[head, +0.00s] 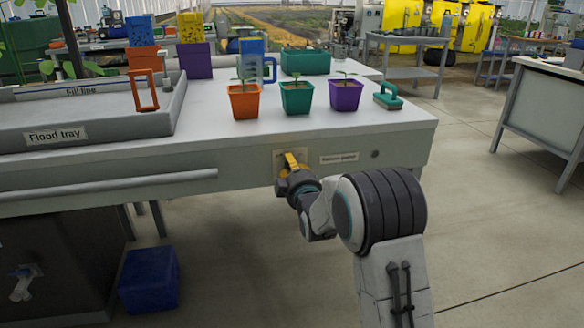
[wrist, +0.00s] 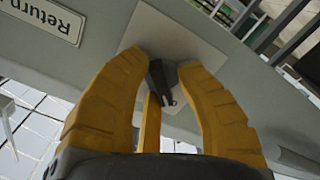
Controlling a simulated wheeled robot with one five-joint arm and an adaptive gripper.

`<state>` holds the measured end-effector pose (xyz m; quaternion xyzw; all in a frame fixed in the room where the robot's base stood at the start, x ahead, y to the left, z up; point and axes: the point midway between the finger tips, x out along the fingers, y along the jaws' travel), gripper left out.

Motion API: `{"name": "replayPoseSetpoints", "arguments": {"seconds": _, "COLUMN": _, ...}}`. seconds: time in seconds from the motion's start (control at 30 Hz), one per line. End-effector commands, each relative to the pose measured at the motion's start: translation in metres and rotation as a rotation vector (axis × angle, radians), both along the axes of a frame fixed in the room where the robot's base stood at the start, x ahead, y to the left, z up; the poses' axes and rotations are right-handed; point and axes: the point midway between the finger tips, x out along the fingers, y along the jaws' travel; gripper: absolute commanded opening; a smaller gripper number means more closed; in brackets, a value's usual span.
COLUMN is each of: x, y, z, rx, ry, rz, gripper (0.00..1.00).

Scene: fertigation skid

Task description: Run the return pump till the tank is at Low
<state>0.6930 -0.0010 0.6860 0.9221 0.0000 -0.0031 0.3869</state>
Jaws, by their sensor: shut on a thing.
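My gripper (head: 293,163) is at the front edge panel of the bench, on a pale switch plate (wrist: 172,38). In the wrist view its yellow fingers (wrist: 165,72) are closed around a small dark switch lever (wrist: 161,84) standing out from the plate. The return pump label (head: 339,158) is to the right of the plate in the head view; part of it also shows in the wrist view (wrist: 48,18). The lever's exact setting is hard to read. A dark tank-like box (head: 65,245) is under the bench at the left; no level can be read on it.
A grey flood tray (head: 115,128) with a fill line label sits on the bench at left. Orange (head: 244,103), teal (head: 296,98) and purple (head: 345,95) seedling pots stand above my gripper, beside a teal brush (head: 388,97). A blue bin (head: 149,280) is on the floor.

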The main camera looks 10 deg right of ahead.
Motion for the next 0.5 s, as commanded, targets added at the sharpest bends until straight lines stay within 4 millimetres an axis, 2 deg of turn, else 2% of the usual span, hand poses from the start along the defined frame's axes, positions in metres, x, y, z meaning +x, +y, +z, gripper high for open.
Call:
{"name": "replayPoseSetpoints", "arguments": {"seconds": 0.03, "x": 0.0009, "y": -0.0045, "z": 0.0068, "rx": -0.006, "ry": -0.016, "rz": -0.007, "gripper": 0.00}}
{"name": "replayPoseSetpoints", "arguments": {"seconds": 0.43, "x": 0.0010, "y": -0.0045, "z": 0.0089, "rx": -0.009, "ry": -0.021, "rz": -0.007, "gripper": 0.00}}
{"name": "replayPoseSetpoints", "arguments": {"seconds": 0.47, "x": 0.0010, "y": -0.0045, "z": 0.0089, "rx": -0.009, "ry": -0.021, "rz": -0.007, "gripper": 0.34}}
{"name": "replayPoseSetpoints", "arguments": {"seconds": 0.5, "x": 0.0010, "y": -0.0044, "z": 0.0087, "rx": -0.009, "ry": -0.021, "rz": -0.008, "gripper": 0.38}}
